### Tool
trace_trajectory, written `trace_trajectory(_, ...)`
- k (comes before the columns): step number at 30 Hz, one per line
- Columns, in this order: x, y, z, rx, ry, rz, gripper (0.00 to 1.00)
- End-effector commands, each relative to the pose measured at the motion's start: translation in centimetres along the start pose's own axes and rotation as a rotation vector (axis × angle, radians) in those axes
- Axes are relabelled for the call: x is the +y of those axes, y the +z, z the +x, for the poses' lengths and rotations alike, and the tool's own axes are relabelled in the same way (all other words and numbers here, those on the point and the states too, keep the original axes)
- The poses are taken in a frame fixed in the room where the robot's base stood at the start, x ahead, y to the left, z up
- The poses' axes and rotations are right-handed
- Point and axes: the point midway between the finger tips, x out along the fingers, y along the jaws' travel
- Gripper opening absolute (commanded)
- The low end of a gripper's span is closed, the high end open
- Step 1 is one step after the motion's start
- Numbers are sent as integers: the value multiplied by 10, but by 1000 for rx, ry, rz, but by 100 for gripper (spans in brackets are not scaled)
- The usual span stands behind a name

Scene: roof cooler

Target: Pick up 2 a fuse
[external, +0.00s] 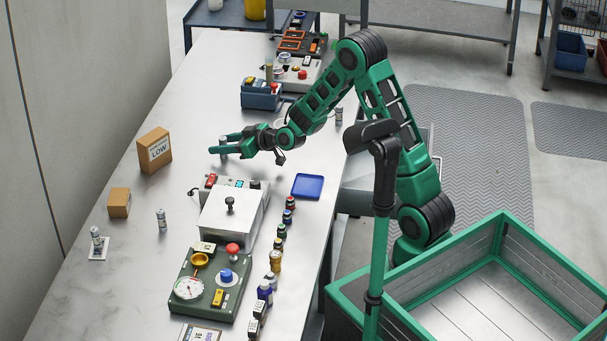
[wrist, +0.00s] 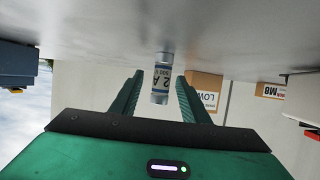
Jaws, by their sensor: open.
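A grey-white cylindrical fuse (wrist: 161,78) marked "2 A" shows in the wrist view, centred between my two green fingers. It stands upright on the table, which appears overhead because this view is upside down. My gripper (wrist: 160,75) is open, with a visible gap between the fuse and each finger. In the external view my gripper (external: 218,145) reaches left, low over the table, and partly hides the fuse (external: 222,141). Other similar cylinders stand apart: one (external: 161,219) on the bare table, one (external: 97,238) on a white card, one (external: 339,116) near the right edge.
The table's left side is mostly clear.

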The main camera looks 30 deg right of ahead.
Motion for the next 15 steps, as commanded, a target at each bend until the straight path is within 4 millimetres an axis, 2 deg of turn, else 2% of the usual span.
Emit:
trace_trajectory(3, -1, 0, 19, -1, -2, 0, 42)
trace_trajectory(7, -1, -1, 33, 0, -1, 0, 42)
trace_trajectory(15, 0, 0, 39, -1, -1, 1, 42)
